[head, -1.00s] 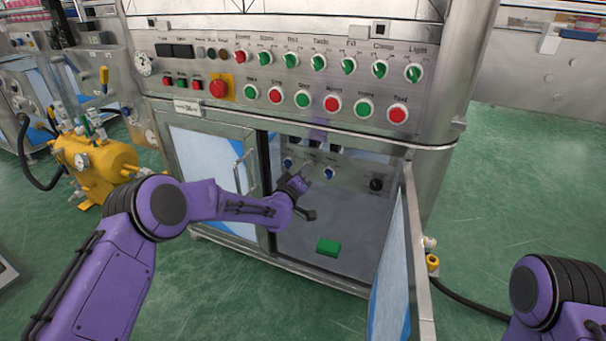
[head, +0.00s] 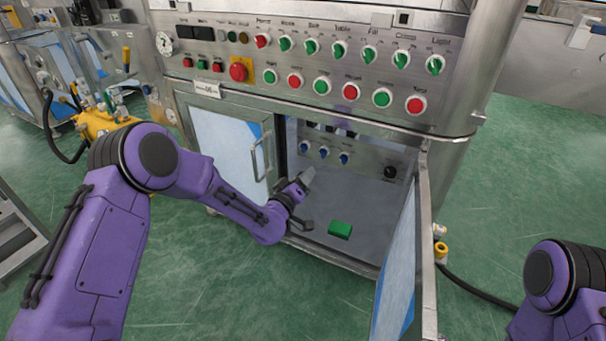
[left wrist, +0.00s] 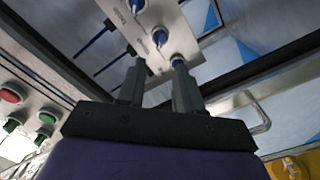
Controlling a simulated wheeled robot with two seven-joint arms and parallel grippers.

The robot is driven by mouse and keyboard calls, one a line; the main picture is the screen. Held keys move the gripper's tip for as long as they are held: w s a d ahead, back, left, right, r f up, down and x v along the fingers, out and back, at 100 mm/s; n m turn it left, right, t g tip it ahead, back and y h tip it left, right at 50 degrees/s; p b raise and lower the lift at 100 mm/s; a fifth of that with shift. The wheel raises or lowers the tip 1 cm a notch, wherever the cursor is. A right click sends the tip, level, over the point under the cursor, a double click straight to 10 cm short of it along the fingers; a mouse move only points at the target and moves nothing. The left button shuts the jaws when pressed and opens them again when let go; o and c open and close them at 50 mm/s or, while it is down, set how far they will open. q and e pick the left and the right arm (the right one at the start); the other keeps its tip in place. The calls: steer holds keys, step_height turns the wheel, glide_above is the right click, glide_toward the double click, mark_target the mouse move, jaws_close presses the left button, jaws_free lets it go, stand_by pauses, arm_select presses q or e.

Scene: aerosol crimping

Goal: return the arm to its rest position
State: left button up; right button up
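My left arm (head: 245,215) reaches from the left to the open cabinet under the control panel. My left gripper (head: 306,178) is at the cabinet opening, below and in front of a row of blue knobs (head: 323,152). In the left wrist view, its two fingers (left wrist: 157,85) stand apart with nothing visible between them. The blue knobs also show there (left wrist: 159,38), beyond the fingertips. My right arm (head: 560,285) shows at the lower right edge; its gripper is outside the view.
The open cabinet door (head: 397,265) juts forward to the right of my left gripper. The closed left door (head: 225,150) has a bar handle (head: 260,152). A green block (head: 340,229) lies on the cabinet floor. A yellow tank (head: 100,124) stands behind my left arm.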

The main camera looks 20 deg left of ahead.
stand_by(0.4)
arm_select(q)
steer(key=s+a+f+g+y, duration=0.2)
steer(key=s+f+g, duration=0.1)
steer(key=s+f, duration=0.6)
steer(key=s+a+f+g+y, duration=0.2)
steer(key=s+f+g, duration=0.2)
steer(key=s+f, duration=0.5)
steer(key=s+a+f+g+y, duration=0.1)
steer(key=s+a+f+g, duration=0.2)
steer(key=s, duration=0.7)
steer(key=s+a+f+g+y, duration=0.1)
steer(key=s+a+f+g, duration=0.15)
steer(key=s, duration=0.65)
steer(key=s+a+f+g+y, duration=0.1)
steer(key=s+a+f+g, duration=0.15)
steer(key=s, duration=0.75)
step_height(320, 180, up, 29)
steer(key=w+p, duration=0.1)
steer(key=p, duration=2.7)
steer(key=shift+r+t+p, duration=0.15)
steer(key=shift+t+p, duration=0.15)
steer(key=shift+p, duration=0.05)
